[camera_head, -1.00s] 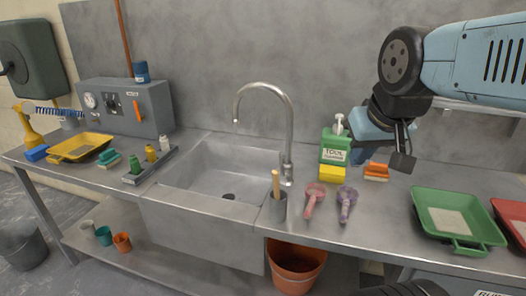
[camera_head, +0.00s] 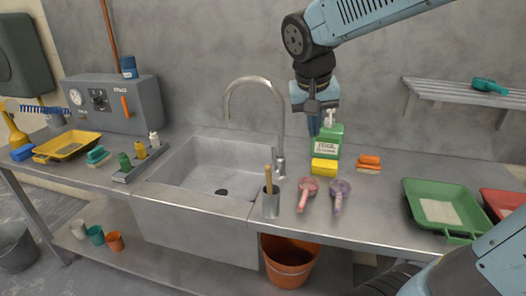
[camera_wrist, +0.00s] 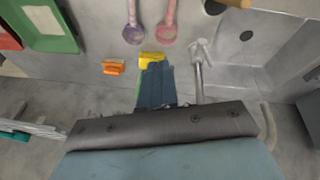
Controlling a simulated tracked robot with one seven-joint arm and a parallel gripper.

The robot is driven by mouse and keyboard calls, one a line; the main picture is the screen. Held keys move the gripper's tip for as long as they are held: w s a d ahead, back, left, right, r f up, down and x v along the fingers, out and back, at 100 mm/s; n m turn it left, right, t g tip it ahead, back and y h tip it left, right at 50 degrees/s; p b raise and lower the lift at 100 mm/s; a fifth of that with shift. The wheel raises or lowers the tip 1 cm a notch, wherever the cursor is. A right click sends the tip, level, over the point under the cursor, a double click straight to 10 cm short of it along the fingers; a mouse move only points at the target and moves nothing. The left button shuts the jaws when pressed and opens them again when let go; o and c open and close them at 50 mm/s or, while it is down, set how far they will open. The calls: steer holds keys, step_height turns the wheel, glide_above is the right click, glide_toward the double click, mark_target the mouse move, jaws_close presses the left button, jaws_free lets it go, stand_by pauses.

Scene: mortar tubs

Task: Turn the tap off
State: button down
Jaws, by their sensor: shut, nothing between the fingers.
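The metal tap (camera_head: 283,112) has a tall gooseneck and rises from the right edge of the sink (camera_head: 212,165), with its spout over the basin. Its body and small lever (camera_head: 280,162) are low on the post; the lever's exact angle is too small to tell. No water stream shows at the spout.
A wall shelf (camera_head: 460,94) is at right.

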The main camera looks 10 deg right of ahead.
steer(key=w+a+f+m+h, duration=0.1)
steer(key=w+a+f+h, duration=0.1)
steer(key=w+a+f, duration=0.45)
steer(key=w+a+f+m+h, duration=0.1)
steer(key=w+a+f+h, duration=0.2)
steer(key=w+a, duration=0.7)
glide_toward(275, 162)
steer(key=shift+t, duration=0.3)
steer(key=shift+w+d+f, duration=0.5)
steer(key=shift+w+f, duration=0.15)
steer(key=shift+f, duration=0.15)
steer(key=shift+w+d+f, duration=0.5)
steer(key=shift+w+f, duration=0.15)
steer(key=shift+f, duration=0.2)
steer(key=shift+a, duration=0.15)
